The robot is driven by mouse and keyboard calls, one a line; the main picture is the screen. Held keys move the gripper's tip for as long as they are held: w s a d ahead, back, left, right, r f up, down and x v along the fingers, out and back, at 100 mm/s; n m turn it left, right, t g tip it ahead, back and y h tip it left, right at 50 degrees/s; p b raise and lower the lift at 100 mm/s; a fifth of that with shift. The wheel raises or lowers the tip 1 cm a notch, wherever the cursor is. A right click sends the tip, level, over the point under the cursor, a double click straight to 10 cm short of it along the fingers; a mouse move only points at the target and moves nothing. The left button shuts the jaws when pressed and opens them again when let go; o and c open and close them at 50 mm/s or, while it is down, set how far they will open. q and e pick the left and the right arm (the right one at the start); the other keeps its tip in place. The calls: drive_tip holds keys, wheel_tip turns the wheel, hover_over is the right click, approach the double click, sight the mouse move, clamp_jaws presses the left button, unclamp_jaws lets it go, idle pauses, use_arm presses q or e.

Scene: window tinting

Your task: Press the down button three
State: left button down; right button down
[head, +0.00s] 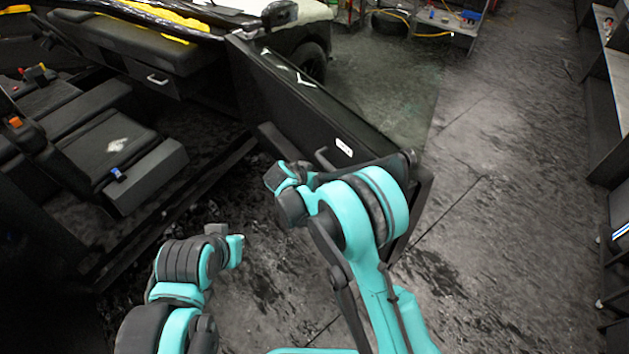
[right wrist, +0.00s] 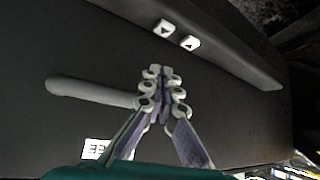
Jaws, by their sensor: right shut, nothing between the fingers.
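Two small white buttons with dark triangles sit on the dark car door panel (right wrist: 90,60) in the right wrist view. The button with the triangle pointing down in the picture (right wrist: 164,28) is on the left. The one with the triangle pointing up (right wrist: 190,42) is beside it. My right gripper (right wrist: 162,73) is shut and empty, its fingertips appearing just below the buttons in the picture. I cannot tell its distance from them. In the head view my right arm hides the buttons. My left gripper (head: 236,250) is low at the left, its jaws unclear.
A grey door handle (right wrist: 90,92) and a white label (right wrist: 97,149) are on the panel in the right wrist view. The open car door (head: 290,90) stands in front of me. Car seats (head: 105,145) are at the left. The floor at the right (head: 510,200) is clear.

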drive_tip(key=b+x, duration=0.1)
drive_tip(key=x, duration=0.5)
drive_tip(key=shift+f+b, duration=0.15)
drive_tip(key=shift+b, duration=0.2)
wheel_tip(320, 180, down, 2)
drive_tip(key=shift+f+b, duration=0.2)
drive_tip(key=shift+b, duration=0.3)
drive_tip(key=shift+f, duration=0.65)
drive_tip(key=shift+b, duration=0.3)
